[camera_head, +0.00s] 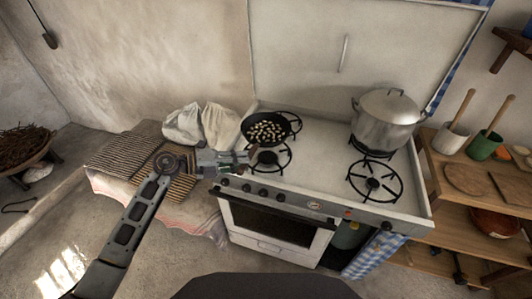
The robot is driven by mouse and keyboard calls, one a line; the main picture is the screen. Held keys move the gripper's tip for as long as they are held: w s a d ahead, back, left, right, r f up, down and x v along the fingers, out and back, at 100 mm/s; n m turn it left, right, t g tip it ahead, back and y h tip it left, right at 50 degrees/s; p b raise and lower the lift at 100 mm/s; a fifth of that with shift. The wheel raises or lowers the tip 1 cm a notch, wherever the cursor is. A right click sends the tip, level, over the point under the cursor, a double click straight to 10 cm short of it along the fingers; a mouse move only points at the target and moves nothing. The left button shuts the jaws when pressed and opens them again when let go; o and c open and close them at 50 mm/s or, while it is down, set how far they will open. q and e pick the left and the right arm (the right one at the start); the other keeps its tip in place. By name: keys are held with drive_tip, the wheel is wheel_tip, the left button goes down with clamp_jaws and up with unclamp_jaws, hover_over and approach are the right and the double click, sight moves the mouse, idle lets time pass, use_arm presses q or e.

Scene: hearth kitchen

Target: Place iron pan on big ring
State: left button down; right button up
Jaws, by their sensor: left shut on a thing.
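The dark iron pan (251,121), with many small pale pieces in it, is at the left of the stove top. It partly covers the back left ring (295,121) and sits a little left of it; I cannot tell whether it touches the ring or hangs above it. My left gripper (249,159) is shut on the pan's handle, at the stove's front left edge. The front left ring (269,163) is bare, partly hidden by the gripper. The front right ring (372,184) is bare and looks large. My right gripper is not in view.
A big lidded metal pot (384,122) stands on the back right ring. The raised stove lid (310,60) closes off the back. White cloth sacks (203,126) lie left of the stove. A wooden shelf (455,204) with utensil pots stands at the right.

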use_arm(q)
drive_tip(key=shift+s+d, duration=0.1)
drive_tip(key=shift+s, duration=0.3)
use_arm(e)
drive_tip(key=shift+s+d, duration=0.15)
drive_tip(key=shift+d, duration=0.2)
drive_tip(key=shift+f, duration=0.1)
use_arm(q)
wheel_tip(320, 180, down, 6)
drive_tip(key=b, duration=0.5)
drive_tip(key=shift+b, duration=0.3)
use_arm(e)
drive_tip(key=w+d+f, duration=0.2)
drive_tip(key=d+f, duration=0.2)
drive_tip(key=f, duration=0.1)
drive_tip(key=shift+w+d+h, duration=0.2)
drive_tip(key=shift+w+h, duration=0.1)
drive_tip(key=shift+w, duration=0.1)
use_arm(q)
drive_tip(key=shift+f, duration=0.1)
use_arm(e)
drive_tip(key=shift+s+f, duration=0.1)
